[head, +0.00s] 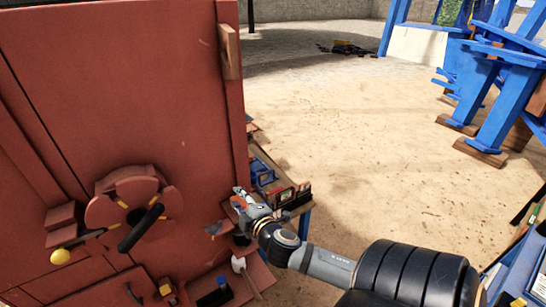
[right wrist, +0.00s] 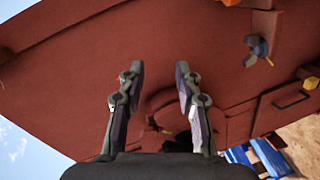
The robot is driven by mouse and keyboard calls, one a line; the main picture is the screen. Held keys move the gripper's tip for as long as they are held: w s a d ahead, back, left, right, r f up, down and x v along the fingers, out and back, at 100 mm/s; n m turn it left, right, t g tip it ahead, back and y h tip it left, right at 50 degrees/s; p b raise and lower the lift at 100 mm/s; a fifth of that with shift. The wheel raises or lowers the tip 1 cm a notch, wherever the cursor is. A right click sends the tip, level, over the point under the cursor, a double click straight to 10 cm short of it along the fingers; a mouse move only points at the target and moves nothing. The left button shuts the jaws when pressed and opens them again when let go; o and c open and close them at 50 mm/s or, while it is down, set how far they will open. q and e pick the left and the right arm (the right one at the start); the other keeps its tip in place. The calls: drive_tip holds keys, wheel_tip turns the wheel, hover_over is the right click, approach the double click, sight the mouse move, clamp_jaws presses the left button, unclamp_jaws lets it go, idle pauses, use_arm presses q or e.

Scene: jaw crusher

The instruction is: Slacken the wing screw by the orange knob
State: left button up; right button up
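A small grey-blue winged piece with an orange tip, which looks like a wing screw (head: 213,229), sits low on the right side of the red crusher body (head: 120,90). A similar winged piece (right wrist: 257,47) shows at upper right in the right wrist view. A yellow-orange ball knob (head: 60,257) is on a lever at lower left. My right gripper (head: 240,198) is just above and right of the winged piece, apart from it. In the right wrist view, its two fingers (right wrist: 158,85) are spread with nothing between them. My left gripper is not in view.
A round red dial (head: 130,205) with a black handle (head: 141,228) is on the crusher front. A shelf with small boxes (head: 275,183) stands behind my right gripper. Blue frames (head: 500,95) stand at far right. The sandy floor (head: 350,140) between is clear.

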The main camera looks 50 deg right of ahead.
drive_tip(key=s+a+f+m+g+b, duration=0.1)
drive_tip(key=s+f+m+g, duration=0.2)
drive_tip(key=f, duration=1.1)
drive_tip(key=s+a+f+m+g+y+b, duration=0.1)
drive_tip(key=s+f+m+g, duration=0.3)
drive_tip(key=s+f, duration=0.4)
drive_tip(key=s+a+f+m+g+y+b, duration=0.1)
drive_tip(key=s+f+g, duration=0.4)
drive_tip(key=f, duration=1.4)
drive_tip(key=s+a+m+b, duration=0.1)
drive_tip(key=a+m, duration=0.1)
drive_tip(key=shift+s+f+m+g+b, duration=0.3)
drive_tip(key=shift+s+b, duration=0.05)
drive_tip(key=shift+o, duration=0.4)
